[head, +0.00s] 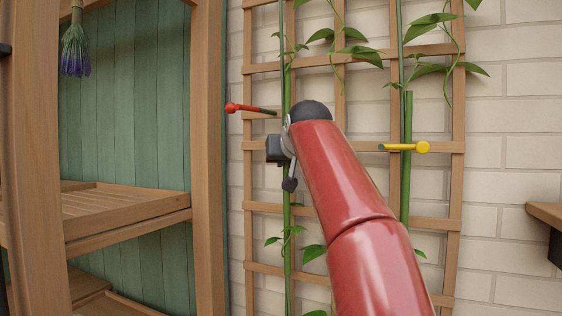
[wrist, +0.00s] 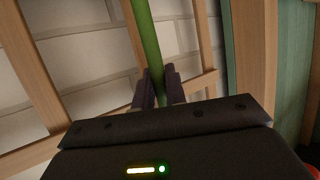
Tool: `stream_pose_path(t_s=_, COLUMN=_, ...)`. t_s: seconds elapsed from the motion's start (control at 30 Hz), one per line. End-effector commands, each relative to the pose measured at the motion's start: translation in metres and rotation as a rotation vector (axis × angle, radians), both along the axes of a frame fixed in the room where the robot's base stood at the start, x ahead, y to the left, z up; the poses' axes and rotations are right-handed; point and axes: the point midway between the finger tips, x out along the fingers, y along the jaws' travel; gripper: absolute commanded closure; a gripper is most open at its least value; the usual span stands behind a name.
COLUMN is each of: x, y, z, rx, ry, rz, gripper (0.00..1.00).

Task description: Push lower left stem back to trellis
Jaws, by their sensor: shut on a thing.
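The lower left stem (head: 287,222) is a thin upright green stalk in front of the left part of the wooden trellis (head: 340,210). In the wrist view the green stem (wrist: 149,45) passes between the two dark fingers of my gripper (wrist: 160,88), which is shut on it. Wooden slats show behind it there. I cannot tell whether the stem touches the trellis.
A red clip (head: 248,108) sits at the left stem, above my gripper. A yellow clip (head: 408,147) sits at the right stem (head: 405,190). A wooden shelf unit (head: 207,150) stands close on the left, and a small ledge (head: 545,213) juts in at the right.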

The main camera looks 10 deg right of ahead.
Motion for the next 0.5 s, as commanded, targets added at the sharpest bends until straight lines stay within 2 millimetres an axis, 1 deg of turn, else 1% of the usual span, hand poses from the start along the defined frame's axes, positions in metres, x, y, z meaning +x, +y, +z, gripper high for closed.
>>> stream_pose_path(t_s=0.07, x=0.0015, y=-0.0017, z=0.001, rx=-0.001, ry=-0.006, rz=-0.004, gripper=1.0)
stream_pose_path(t_s=0.1, x=0.0015, y=-0.0018, z=0.0011, rx=-0.001, ry=-0.007, rz=-0.004, gripper=0.85)
stream_pose_path(t_s=0.23, x=0.0013, y=-0.0015, z=0.0011, rx=-0.002, ry=-0.006, rz=-0.004, gripper=0.68)
stream_pose_path(t_s=0.27, x=0.0011, y=-0.0014, z=0.0011, rx=-0.002, ry=-0.006, rz=-0.004, gripper=0.66)
stream_pose_path(t_s=0.5, x=0.0004, y=-0.0008, z=0.0011, rx=-0.001, ry=-0.005, rz=-0.003, gripper=0.66)
